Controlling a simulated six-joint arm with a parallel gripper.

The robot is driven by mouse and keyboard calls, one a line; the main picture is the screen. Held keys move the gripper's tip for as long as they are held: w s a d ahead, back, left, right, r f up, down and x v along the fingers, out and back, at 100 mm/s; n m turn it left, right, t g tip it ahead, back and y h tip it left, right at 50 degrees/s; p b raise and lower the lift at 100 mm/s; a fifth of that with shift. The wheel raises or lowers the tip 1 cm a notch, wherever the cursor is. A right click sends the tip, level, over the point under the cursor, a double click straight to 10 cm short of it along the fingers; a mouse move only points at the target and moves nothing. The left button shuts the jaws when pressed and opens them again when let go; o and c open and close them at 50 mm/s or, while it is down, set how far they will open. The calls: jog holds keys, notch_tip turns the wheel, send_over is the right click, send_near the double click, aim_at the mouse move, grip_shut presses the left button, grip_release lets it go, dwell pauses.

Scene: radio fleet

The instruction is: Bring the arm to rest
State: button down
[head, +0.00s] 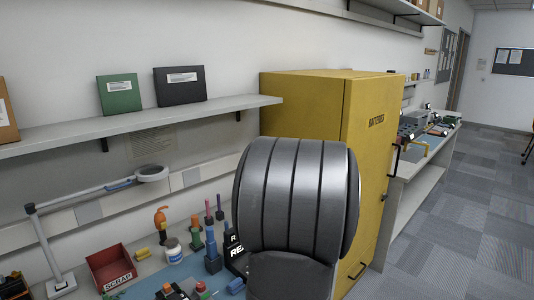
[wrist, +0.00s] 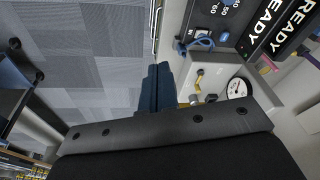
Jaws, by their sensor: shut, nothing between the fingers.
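My gripper (wrist: 158,72) shows in the wrist view as two dark blue fingers pressed together, with nothing between them. The fingers hang in free air, with the carpet floor (wrist: 95,65) behind and to their left and a light bench or fixture edge to their right. In the head view I cannot make out the gripper; a large grey ribbed link of my own arm fills the lower centre and hides part of the bench.
A yellow cabinet (head: 303,104) stands behind my arm. The bench at left holds a red scrap bin (head: 110,266), a lamp (head: 45,250), a white jar (head: 174,252) and several small tools. Black READY racks (wrist: 287,30) lie right of the fingers.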

jog(key=shift+s+d+r, duration=0.2)
jog(key=shift+s, duration=0.35)
jog(key=shift+s+d+r, duration=0.15)
jog(key=shift+s+r, duration=0.05)
jog(key=shift+s, duration=0.3)
dwell(0.6)
